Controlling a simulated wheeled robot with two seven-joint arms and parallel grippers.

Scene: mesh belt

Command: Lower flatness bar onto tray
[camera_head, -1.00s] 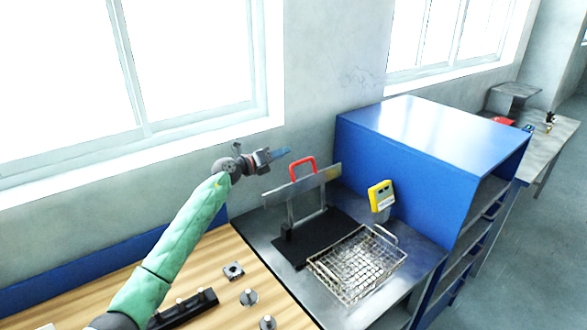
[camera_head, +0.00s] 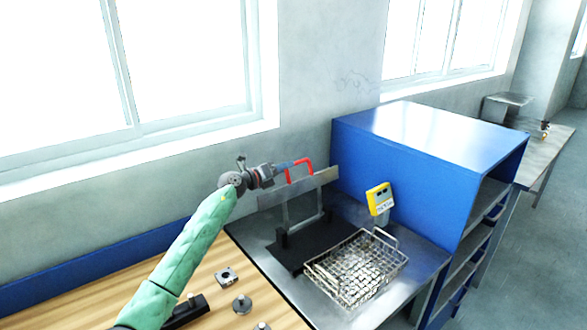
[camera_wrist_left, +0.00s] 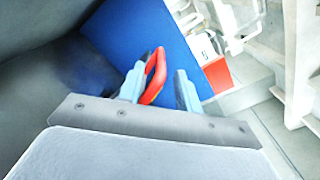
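The flatness bar (camera_head: 318,184) is a long grey metal strip with a red loop handle (camera_head: 309,168). It stands on edge across a stand with upright posts on a black base. My left gripper (camera_head: 294,164) is at the handle's left side, level with it. In the left wrist view the red handle (camera_wrist_left: 158,70) lies between the two light-blue fingers, close to the left finger, with a gap to the right one. The fingers are open. The wire mesh tray (camera_head: 311,271), filled with small pieces, sits on the metal bench in front of the stand. My right gripper is not in view.
A yellow handheld gauge (camera_head: 380,199) stands right of the bar, against a large blue cabinet (camera_head: 395,160). The black base (camera_head: 290,256) lies beside the tray. A wooden worktop (camera_head: 210,255) with several metal fixtures is at lower left. The wall and window are behind.

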